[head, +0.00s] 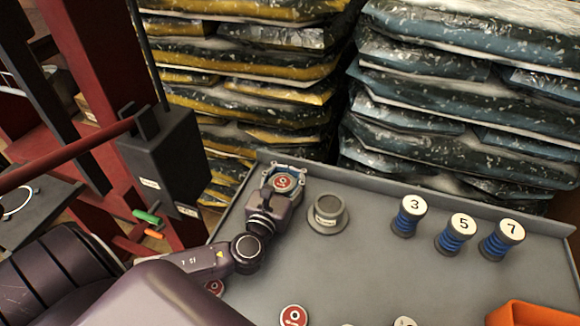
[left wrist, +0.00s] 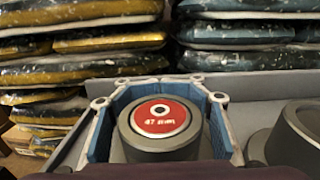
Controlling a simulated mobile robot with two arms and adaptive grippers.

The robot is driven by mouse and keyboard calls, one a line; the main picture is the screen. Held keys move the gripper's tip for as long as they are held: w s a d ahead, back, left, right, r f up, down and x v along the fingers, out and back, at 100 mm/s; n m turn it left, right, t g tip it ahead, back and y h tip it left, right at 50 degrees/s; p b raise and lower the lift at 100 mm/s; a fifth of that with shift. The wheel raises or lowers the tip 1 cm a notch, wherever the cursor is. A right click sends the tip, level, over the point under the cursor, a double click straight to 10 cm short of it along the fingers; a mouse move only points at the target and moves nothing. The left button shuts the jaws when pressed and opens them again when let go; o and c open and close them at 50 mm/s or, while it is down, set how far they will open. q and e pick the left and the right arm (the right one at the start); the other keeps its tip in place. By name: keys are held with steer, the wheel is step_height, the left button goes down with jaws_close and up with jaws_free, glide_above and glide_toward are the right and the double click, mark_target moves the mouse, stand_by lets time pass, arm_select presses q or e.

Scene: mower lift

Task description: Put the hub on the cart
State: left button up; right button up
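A grey cylinder with a red top marked 47 mm (head: 283,183) stands in the far left corner of the grey cart top. It also shows in the left wrist view (left wrist: 160,120). My left gripper (head: 287,166) has its blue-padded fingers spread on both sides of this cylinder. A narrow gap shows beside its left side in the left wrist view, and contact on the right cannot be told. I cannot tell which piece is the hub. My right gripper is not in view.
Blue spools numbered 3 (head: 409,217), 5 (head: 457,235) and 7 (head: 502,240) stand at the right. Another red-topped piece (head: 293,316) is at the near edge. An orange bin (head: 530,314) is at the lower right. Stacked bags (head: 460,90) rise behind.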

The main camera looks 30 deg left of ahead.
arm_select(q)
steer(key=o, duration=0.8)
steer(key=shift+o, duration=0.2)
steer(key=shift+r, duration=0.15)
steer(key=b+v, duration=0.1)
steer(key=v, duration=0.9)
steer(key=shift+s+d, duration=0.15)
steer(key=shift+s, duration=0.1)
steer(key=shift+b+v, duration=0.3)
steer(key=shift+v, duration=0.5)
steer(key=shift+r, duration=0.15)
